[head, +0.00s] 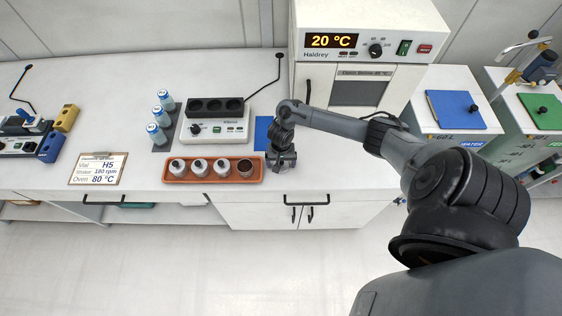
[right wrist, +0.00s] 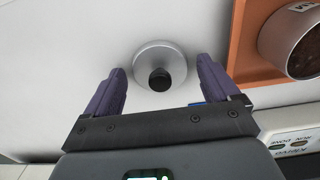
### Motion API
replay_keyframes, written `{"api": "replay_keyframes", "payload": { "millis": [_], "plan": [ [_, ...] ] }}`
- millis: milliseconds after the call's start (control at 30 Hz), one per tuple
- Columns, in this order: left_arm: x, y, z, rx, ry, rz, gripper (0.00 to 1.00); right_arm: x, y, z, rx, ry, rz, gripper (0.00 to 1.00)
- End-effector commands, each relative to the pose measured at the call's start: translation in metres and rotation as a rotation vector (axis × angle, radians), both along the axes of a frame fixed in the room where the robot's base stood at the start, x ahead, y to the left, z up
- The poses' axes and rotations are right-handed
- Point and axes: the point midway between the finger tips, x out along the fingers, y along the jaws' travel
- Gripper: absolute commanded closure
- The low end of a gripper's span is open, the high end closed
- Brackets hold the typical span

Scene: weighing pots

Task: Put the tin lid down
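The tin lid (right wrist: 147,54) is a round silver disc with a black knob. In the right wrist view it lies on the white counter between my right gripper's fingertips, with a gap on each side. My right gripper (head: 282,161) is open, low over the counter just right of the terracotta tray (head: 214,180); it also shows in the right wrist view (right wrist: 161,72). In the head view the gripper hides the lid. The tray's rightmost tin (head: 245,168) is uncovered with dark brown content. My left gripper is not in view.
Several lidded tins (head: 200,167) share the tray. The oven (head: 364,55) stands behind on the right. A clipboard (head: 98,168) lies left of the tray. The counter's front edge is close.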

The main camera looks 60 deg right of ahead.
Motion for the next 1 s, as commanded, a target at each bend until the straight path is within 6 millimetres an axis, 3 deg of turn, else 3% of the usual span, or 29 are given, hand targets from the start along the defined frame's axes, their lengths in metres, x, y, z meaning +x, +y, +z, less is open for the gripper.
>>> {"api": "replay_keyframes", "payload": {
  "millis": [467,667,1000],
  "plan": [
    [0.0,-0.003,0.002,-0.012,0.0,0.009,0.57,0.0,-0.001,0.007,-0.001,0.0,0.001,0.02],
    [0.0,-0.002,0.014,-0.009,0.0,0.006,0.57,0.0,-0.001,0.036,-0.001,-0.002,0.001,0.02],
    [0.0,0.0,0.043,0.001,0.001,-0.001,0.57,0.001,-0.002,0.1,-0.004,-0.002,0.001,0.02]
  ]
}}
